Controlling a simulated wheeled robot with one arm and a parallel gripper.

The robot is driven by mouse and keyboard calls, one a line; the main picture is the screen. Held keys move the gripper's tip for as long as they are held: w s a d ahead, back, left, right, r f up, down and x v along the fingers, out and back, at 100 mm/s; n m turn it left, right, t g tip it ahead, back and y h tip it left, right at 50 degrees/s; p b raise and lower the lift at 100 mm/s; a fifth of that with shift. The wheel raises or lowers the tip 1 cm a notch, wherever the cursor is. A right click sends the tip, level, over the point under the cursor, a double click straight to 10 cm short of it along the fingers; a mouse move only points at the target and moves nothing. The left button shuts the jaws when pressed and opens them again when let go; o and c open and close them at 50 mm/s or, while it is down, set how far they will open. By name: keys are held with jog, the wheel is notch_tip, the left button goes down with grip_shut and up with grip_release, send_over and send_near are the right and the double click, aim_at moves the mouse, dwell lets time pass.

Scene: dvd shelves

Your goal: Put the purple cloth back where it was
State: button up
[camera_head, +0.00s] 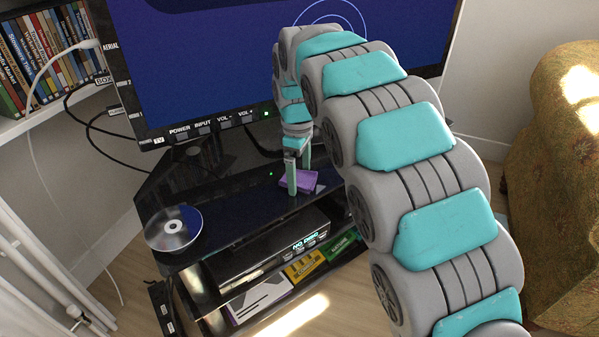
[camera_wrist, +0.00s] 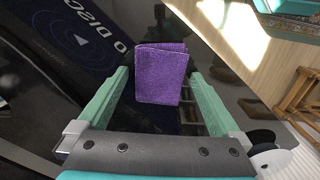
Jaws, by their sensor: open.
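The purple cloth (camera_head: 297,181) lies folded on the black TV stand (camera_head: 228,213), below the TV screen. My gripper (camera_head: 299,172) is open, just above the stand at the cloth. In the wrist view the cloth (camera_wrist: 161,74) shows as a folded rectangle between and a little beyond the two green fingers of my gripper (camera_wrist: 160,90). I cannot tell whether a finger touches it. In the head view a finger covers part of the cloth.
A disc (camera_head: 173,228) lies at the left end of the stand. The large TV (camera_head: 200,60) stands behind. A disc player (camera_head: 262,254) and cases (camera_head: 303,268) sit on lower shelves. A patterned armchair (camera_head: 555,190) is at right. A DVD shelf (camera_head: 60,110) is at upper left.

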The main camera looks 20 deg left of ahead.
aim_at(298, 175)
notch_tip(298, 175, up, 12)
jog(key=shift+a+r, duration=0.15)
dwell(0.7)
jog(key=s+d+f+m, duration=0.1)
jog(key=s+d+m, duration=0.45)
jog(key=d, duration=0.65)
jog(key=s+d+f+m, duration=0.1)
jog(key=s+d+m, duration=0.5)
jog(key=d, duration=0.6)
jog(key=s+d+f+m+g, duration=0.1)
jog(key=s+d+f, duration=0.3)
jog(key=s, duration=0.7)
jog(key=s+d+f+m, duration=0.4)
jog(key=s+d+f, duration=0.1)
jog(key=s, duration=0.7)
jog(key=shift+d+f+m+g, duration=0.15)
jog(key=shift+f+m+g, duration=0.25)
jog(key=shift+f, duration=0.1)
